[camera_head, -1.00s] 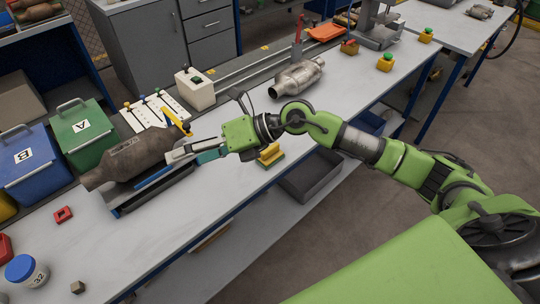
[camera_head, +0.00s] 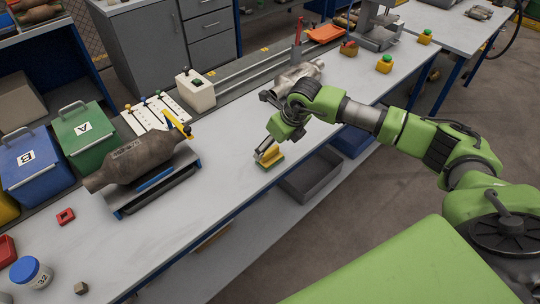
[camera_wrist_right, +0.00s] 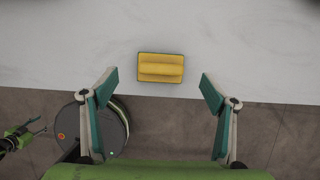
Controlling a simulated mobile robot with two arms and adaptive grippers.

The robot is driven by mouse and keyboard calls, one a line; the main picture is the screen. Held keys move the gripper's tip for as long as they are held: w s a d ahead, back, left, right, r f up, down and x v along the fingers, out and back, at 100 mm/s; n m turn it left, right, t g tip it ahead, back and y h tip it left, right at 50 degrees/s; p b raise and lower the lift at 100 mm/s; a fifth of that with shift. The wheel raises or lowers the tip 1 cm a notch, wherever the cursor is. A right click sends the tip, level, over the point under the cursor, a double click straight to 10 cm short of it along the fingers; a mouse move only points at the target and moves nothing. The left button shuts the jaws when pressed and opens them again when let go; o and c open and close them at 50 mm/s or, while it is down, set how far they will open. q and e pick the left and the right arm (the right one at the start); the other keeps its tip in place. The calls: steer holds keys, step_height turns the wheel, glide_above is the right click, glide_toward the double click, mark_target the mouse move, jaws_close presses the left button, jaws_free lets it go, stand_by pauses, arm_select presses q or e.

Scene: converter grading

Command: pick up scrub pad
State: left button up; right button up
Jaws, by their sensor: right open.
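The scrub pad (camera_head: 269,157) is a small yellow block with a raised grip and a green underside. It lies on the workbench close to its front edge. In the right wrist view the scrub pad (camera_wrist_right: 160,68) lies ahead of the fingertips, roughly centred between them. My right gripper (camera_head: 262,148) is at the pad in the head view, its fingers pointing down and partly hidden by the wrist. In the wrist view my right gripper (camera_wrist_right: 160,84) is open and empty, with its two fingers wide apart.
A large brown converter (camera_head: 140,160) rests on a cradle to the left. A silver converter (camera_head: 300,76) lies behind my right wrist. A grey bin (camera_head: 310,177) sits on the shelf below the bench. Bare worktop (camera_head: 205,185) lies left of the pad.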

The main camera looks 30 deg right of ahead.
mark_target(271, 151)
steer(key=shift+w+f, duration=0.1)
steer(key=shift+f, duration=0.35)
steer(key=shift+p+x, duration=1)
steer(key=shift+x, duration=1.35)
steer(key=shift+d, duration=0.1)
steer(key=c, duration=1.2)
